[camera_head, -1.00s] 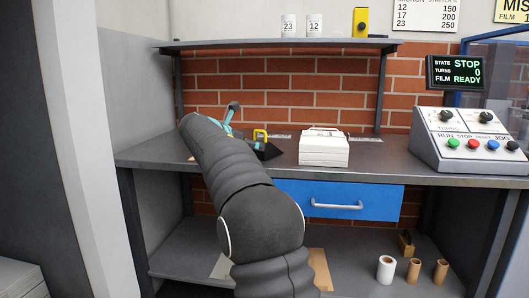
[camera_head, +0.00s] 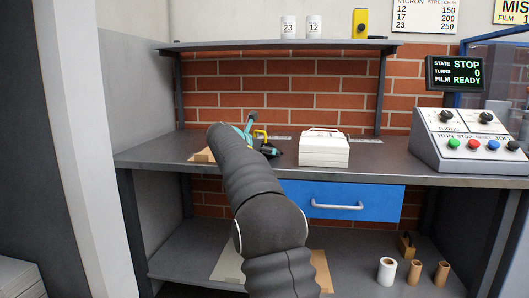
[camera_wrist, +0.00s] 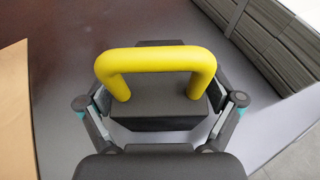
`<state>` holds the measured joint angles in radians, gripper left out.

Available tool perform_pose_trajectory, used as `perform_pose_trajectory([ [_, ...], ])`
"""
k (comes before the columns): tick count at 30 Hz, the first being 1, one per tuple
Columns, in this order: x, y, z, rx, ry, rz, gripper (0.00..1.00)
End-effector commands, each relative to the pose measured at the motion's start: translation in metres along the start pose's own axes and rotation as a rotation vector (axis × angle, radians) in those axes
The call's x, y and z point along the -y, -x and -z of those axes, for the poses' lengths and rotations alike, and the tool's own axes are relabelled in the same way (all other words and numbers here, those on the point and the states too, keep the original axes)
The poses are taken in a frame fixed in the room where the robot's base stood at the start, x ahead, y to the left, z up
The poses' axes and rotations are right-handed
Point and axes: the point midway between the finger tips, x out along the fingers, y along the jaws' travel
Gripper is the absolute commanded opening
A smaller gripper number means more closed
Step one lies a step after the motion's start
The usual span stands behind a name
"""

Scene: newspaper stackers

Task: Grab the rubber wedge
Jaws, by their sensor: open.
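The rubber wedge is a black block with a yellow loop handle (camera_head: 261,133). It sits on the grey workbench (camera_head: 400,160), left of the white stack. In the wrist view, the wedge (camera_wrist: 155,122) is straight below the camera, its yellow handle arching across the middle. My gripper (camera_wrist: 160,104) is open, with one finger on the left side of the black block and one on the right. The fingers are close to the block's sides; I cannot tell whether they touch. In the head view, my arm hides part of the gripper and wedge.
A white stack of sheets (camera_head: 323,150) stands right of the wedge; its edge shows at the wrist view's upper right. A tan piece (camera_head: 203,156) lies to the left. The control console (camera_head: 470,140) is far right. An overhead shelf (camera_head: 280,44) spans the bench's back.

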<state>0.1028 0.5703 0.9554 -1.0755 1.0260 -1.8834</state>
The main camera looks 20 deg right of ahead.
Motion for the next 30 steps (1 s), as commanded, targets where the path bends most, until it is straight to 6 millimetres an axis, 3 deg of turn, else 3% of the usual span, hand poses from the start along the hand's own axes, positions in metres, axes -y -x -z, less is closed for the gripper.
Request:
perform_pose_trajectory([
  [2,0.000,0.000,0.000,0.000,0.000,0.000,0.89],
  [9,0.000,0.000,0.000,0.000,0.000,0.000,0.29],
  [11,0.000,0.000,0.000,-0.001,0.000,0.000,0.18],
  [23,0.000,0.003,-0.006,0.002,-0.001,-0.001,0.18],
  [30,0.000,0.015,-0.034,0.002,-0.003,-0.001,0.17],
])
